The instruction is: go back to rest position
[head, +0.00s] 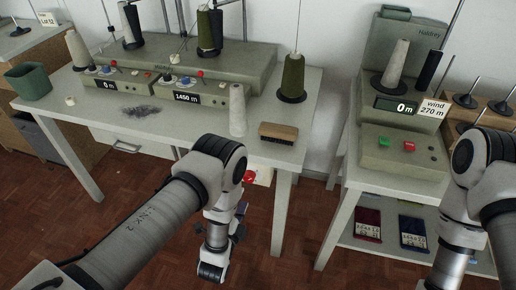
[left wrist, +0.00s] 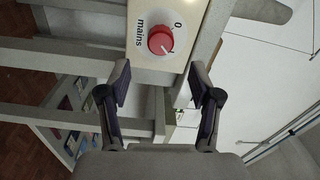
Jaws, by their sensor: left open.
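My left gripper (left wrist: 160,76) is open in the left wrist view, its two dark-padded fingers spread apart with nothing between them. A red mains knob (left wrist: 161,40) on a cream box (left wrist: 199,14) lies beyond the fingertips, apart from them. The labels "mains" and "0" are printed beside the knob. In the head view the knob (head: 249,177) shows under the front edge of the left table, partly hidden by my left arm. My left gripper (head: 241,212) hangs low in front of that table, mostly hidden behind its wrist. My right arm is at the right edge; its gripper is out of view.
The left table (head: 200,127) holds a winding machine (head: 228,68), a green cone (head: 292,78), a pale cone (head: 237,110) and a wooden block (head: 278,132). A second machine (head: 402,140) stands on the right table. A green bin (head: 29,80) is far left.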

